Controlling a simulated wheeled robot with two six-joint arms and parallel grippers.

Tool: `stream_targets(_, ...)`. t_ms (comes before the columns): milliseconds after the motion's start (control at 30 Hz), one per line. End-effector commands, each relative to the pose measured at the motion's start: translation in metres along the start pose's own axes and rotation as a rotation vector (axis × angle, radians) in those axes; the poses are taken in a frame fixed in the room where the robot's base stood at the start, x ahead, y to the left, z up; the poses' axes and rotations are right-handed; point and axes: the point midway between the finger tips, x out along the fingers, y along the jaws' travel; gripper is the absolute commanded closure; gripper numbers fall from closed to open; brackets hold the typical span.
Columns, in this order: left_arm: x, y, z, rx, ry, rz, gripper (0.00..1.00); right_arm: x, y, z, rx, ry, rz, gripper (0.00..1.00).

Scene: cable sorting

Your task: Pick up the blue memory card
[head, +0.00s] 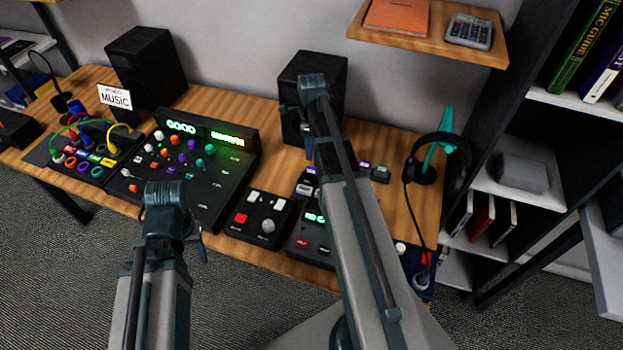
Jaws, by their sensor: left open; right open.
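Several small card-like pieces stand among dark blocks at the right of the table, near my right arm. One with a blue and white face, perhaps the blue memory card (311,171), is just left of the arm; it is too small to be sure. My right gripper (308,149) hangs below the wrist, just above this group, mostly hidden by my forearm. It is open, and no contact can be made out. My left gripper (201,249) is open in front of the mixer's near edge, largely hidden behind my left wrist.
A mixer (227,171) with lit displays fills the table's middle. A small box with a red button (260,219) stands right of it. Two black speakers (146,66) are at the back. Headphones on a teal stand (436,150) are at the right, beside a shelf.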

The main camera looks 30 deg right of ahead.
Motion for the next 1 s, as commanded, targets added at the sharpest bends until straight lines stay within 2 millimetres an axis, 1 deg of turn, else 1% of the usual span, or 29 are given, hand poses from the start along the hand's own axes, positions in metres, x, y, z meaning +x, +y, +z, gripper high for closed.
stream_targets(33,0.015,0.001,-0.001,0.000,0.000,0.000,0.46,0.015,0.000,0.000,0.000,0.000,0.000,0.53)
stream_targets(133,0.027,0.003,-0.002,0.000,0.000,0.000,0.46,0.027,0.000,0.000,-0.001,0.000,0.000,0.53)
stream_targets(233,0.033,0.003,-0.002,0.000,0.000,0.000,0.46,0.033,0.000,0.000,-0.001,0.000,0.000,0.53)
stream_targets(433,0.032,0.003,-0.002,0.000,0.000,0.000,0.46,0.032,0.001,0.000,-0.001,0.000,0.000,0.53)
stream_targets(567,0.039,0.004,-0.002,0.000,0.000,0.000,0.46,0.039,0.001,0.000,-0.001,0.000,0.000,0.53)
stream_targets(667,0.049,0.005,-0.003,0.000,0.000,0.000,0.46,0.049,0.003,-0.001,-0.001,0.000,0.000,0.53)
stream_targets(900,0.079,0.007,-0.005,0.000,0.000,0.000,0.46,0.079,0.006,-0.001,-0.001,0.000,0.000,0.53)
stream_targets(1000,0.085,0.008,-0.005,0.001,0.000,0.000,0.46,0.085,0.006,-0.001,-0.001,0.000,0.000,0.53)
